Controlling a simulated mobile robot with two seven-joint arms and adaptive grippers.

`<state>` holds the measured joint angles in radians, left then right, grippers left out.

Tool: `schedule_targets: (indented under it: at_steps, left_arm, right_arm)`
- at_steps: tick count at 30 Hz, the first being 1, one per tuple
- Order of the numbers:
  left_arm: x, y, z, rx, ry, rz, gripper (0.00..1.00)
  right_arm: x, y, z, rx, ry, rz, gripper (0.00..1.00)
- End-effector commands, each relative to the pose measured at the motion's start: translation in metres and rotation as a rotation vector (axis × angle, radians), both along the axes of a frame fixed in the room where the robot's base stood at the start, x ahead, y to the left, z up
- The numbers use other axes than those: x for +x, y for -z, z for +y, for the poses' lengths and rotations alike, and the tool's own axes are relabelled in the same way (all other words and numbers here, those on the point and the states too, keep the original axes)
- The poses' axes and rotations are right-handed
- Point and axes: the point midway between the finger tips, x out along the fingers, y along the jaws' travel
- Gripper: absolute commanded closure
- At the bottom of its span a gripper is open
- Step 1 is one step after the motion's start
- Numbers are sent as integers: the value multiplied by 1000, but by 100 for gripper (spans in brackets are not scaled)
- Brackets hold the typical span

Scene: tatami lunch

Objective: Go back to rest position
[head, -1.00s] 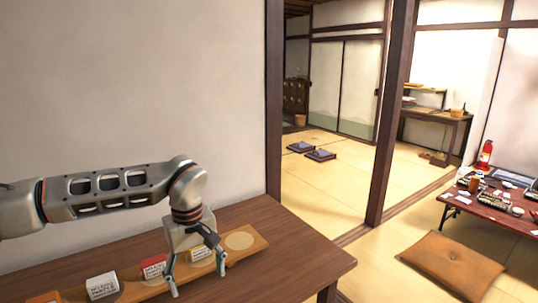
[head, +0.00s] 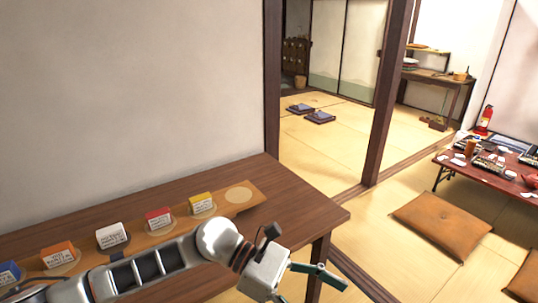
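My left gripper (head: 300,284) is at the bottom centre of the head view, in front of the wooden table's near right edge. One finger points right and shows clearly; the other is partly cut off by the lower frame edge. The fingers look spread apart with nothing between them. My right gripper is not in view.
A brown table (head: 290,205) stands along the wall. On it a wooden board (head: 180,228) holds several small labelled boxes, including a yellow box (head: 201,203), with one empty round spot at the right. A cushion (head: 441,226) and low table (head: 450,168) stand at right.

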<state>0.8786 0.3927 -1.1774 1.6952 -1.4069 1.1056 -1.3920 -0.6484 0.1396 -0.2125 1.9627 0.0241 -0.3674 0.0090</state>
Motion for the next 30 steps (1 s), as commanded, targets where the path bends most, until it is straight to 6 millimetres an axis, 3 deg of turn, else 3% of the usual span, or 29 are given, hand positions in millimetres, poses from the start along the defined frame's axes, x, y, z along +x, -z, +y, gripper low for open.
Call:
schedule_targets:
  at_steps: [3, 7, 11, 14, 17, 23, 26, 30]
  left_arm:
    - [-4, -27, -19, -154, -137, 281, 28]
    - [13, -51, -21, -301, -289, 602, 28]
    - [42, -58, -4, -438, -442, 940, 28]
    - [68, -49, 19, -538, -556, 1209, 28]
    - [91, -25, 51, -636, -669, 1482, 28]
    - [113, 63, 130, -842, -894, 2026, 28]
    - [104, 117, 172, -950, -999, 2285, 28]
    - [72, 191, 226, -1104, -1131, 2595, 28]
  right_arm:
    - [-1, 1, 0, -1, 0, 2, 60]
    - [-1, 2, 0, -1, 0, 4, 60]
    - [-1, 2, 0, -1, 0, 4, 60]
    - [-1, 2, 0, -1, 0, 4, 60]
    - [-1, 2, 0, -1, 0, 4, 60]
    - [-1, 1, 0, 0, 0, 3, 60]
    - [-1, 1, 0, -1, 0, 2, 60]
    - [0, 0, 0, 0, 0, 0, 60]
